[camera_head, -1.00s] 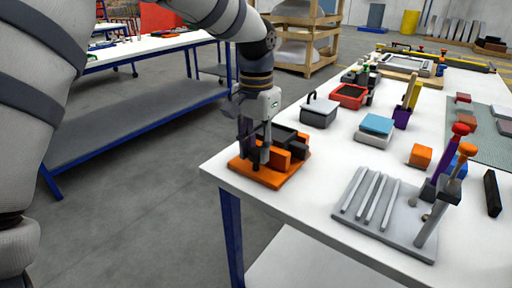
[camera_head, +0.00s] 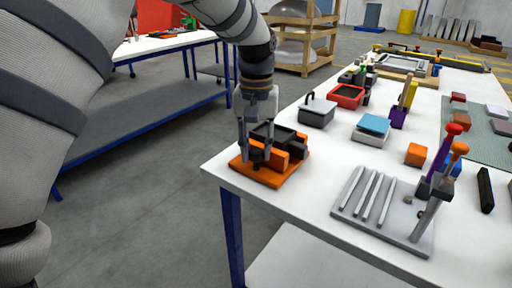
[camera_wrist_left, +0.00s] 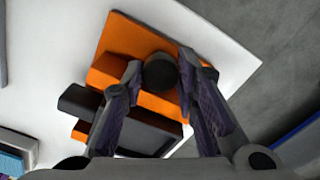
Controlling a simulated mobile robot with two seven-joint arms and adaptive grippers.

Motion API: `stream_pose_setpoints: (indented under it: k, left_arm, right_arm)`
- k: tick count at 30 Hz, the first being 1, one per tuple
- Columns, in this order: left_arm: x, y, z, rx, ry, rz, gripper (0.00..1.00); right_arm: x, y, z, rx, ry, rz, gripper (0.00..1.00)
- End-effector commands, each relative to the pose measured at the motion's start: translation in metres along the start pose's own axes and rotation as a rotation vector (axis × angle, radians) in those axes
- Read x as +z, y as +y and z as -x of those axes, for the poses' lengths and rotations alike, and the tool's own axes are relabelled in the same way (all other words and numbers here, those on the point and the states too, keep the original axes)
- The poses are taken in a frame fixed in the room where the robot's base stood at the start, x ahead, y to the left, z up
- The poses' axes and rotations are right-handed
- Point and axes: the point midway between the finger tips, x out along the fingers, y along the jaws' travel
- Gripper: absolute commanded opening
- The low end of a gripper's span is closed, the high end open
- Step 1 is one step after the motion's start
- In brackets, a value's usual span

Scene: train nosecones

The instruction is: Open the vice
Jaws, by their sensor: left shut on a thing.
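The vice is an orange block with black parts; its orange base (camera_head: 262,177) sits at the near left corner of the white table in the head view. In the left wrist view its orange body (camera_wrist_left: 140,40) and a dark jaw block (camera_wrist_left: 135,132) show. My left gripper (camera_head: 257,155) points down over the left side of the vice. In the left wrist view its two fingers stand on either side of a round black knob (camera_wrist_left: 160,73) of the vice and are shut on it. The fingers partly hide the vice. My right gripper is not in view.
A grey rack with rods (camera_head: 380,205) and upright purple and orange-topped tools stand to the right. A grey box (camera_head: 317,112), red tray (camera_head: 347,95), blue-topped block (camera_head: 374,126) and orange cube (camera_head: 416,154) stand farther back. The table edge is close to the vice.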

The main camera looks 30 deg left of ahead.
Motion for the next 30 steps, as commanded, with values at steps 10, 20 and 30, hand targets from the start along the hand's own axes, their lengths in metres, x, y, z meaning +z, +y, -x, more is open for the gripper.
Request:
stream_pose_setpoints:
  k: [10,20,30]
  left_arm:
    - [-0.0001,-0.0004,-0.0009,-0.001,-0.001,0.131,0.0]
    - [-0.0009,-0.0006,-0.0007,-0.001,0.002,0.155,0.0]
    - [-0.0016,-0.0008,-0.0004,-0.001,0.005,0.153,0.0]
  right_arm:
    - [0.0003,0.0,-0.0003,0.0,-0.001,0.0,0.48]
    - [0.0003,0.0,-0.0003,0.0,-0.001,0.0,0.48]
    - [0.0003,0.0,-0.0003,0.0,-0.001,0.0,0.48]
